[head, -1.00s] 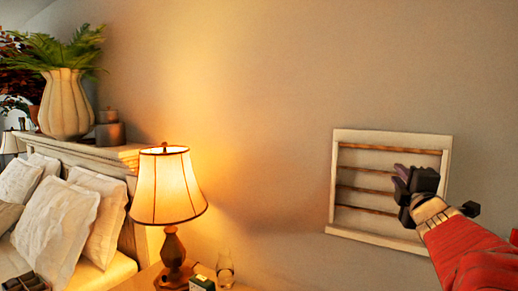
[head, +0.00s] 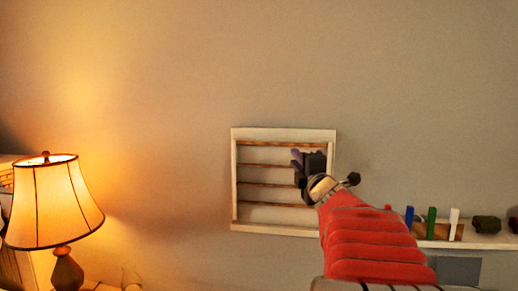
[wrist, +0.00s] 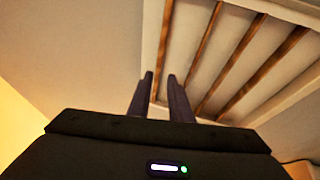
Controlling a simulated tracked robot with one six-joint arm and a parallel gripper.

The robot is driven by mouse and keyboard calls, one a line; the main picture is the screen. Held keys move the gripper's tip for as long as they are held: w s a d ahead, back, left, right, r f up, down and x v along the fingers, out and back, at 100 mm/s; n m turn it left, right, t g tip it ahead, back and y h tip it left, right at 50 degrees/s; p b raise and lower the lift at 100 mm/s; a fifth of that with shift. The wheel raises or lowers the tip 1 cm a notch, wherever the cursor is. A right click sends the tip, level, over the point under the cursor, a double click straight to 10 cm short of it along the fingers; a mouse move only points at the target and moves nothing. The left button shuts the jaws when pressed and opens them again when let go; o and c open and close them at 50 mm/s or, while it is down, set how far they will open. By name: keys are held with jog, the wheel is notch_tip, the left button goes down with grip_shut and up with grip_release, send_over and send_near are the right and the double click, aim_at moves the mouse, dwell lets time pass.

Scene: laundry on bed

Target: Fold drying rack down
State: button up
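The drying rack (head: 250,229) is a white frame with several thin wooden bars, flat against the wall in the head view. In the wrist view its white frame and bars (wrist: 232,62) fill the upper right. My gripper (head: 297,160) is in front of the rack's right half and hides part of the bars. In the wrist view the two purple-grey fingers (wrist: 160,88) stand apart with a gap between them and nothing in it. The fingertips show beside the rack's left bars. I cannot tell whether they touch the rack.
A lit lamp (head: 52,205) stands at the left, with a glass (head: 131,278) near it. A white shelf (head: 490,240) with several small items is on the wall at the right. The wall (head: 200,60) above and left of the rack is bare.

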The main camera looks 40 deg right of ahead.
aim_at(284, 146)
jog(key=shift+x, duration=5.4)
jog(key=shift+r, duration=0.1)
jog(key=shift+c, duration=0.5)
grip_shut()
jog(key=shift+d, duration=0.25)
jog(key=shift+a, duration=0.15)
